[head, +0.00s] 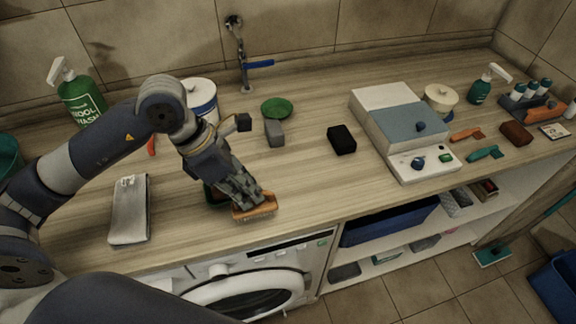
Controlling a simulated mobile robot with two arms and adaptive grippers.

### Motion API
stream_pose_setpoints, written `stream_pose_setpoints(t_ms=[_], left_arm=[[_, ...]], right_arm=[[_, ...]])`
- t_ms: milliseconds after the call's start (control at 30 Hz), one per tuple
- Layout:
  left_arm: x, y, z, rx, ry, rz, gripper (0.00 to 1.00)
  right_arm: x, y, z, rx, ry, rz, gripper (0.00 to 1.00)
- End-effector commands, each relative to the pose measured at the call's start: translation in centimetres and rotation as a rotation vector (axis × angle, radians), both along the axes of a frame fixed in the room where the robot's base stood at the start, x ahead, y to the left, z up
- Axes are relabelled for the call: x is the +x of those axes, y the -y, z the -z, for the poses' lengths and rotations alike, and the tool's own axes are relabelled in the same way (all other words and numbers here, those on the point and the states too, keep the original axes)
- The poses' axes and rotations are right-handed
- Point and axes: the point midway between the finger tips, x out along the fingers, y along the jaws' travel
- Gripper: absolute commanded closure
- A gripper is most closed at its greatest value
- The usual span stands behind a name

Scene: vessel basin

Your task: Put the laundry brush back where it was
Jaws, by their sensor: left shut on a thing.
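My left gripper (254,197) is shut on an orange brush (256,209) with pale bristles facing down. It is at the front edge of the wooden counter (300,185), above the washing machine. I cannot tell whether the bristles touch the counter. A dark green thing (213,197) is mostly hidden behind the gripper. My right gripper is not in view.
A grey folded cloth (130,210) lies left. A green wool-wash bottle (80,98), white tub (201,98), grey block (274,132), green disc (277,108) and black block (341,139) stand behind. A white-blue device (405,130) is right. The counter before the black block is clear.

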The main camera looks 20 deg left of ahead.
Motion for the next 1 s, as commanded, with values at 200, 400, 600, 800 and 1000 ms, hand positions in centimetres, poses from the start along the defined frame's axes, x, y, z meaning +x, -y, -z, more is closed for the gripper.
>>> stream_pose_setpoints(t_ms=[200,400,600,800,1000], left_arm=[[5.4,1.6,-0.2,-0.005,0.0,0.0,1.0],[9.5,2.7,0.3,-0.004,-0.002,-0.001,1.0],[12.0,3.3,0.9,-0.001,-0.001,0.0,1.0],[12.3,3.3,1.7,0.0,-0.003,0.001,1.0],[12.2,3.4,4.1,0.0,-0.004,0.001,1.0]], right_arm=[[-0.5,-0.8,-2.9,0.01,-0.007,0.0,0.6],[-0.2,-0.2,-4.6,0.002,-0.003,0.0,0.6],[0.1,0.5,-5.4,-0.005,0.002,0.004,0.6],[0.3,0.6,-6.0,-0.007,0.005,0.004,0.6],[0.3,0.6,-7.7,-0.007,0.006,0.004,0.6]])
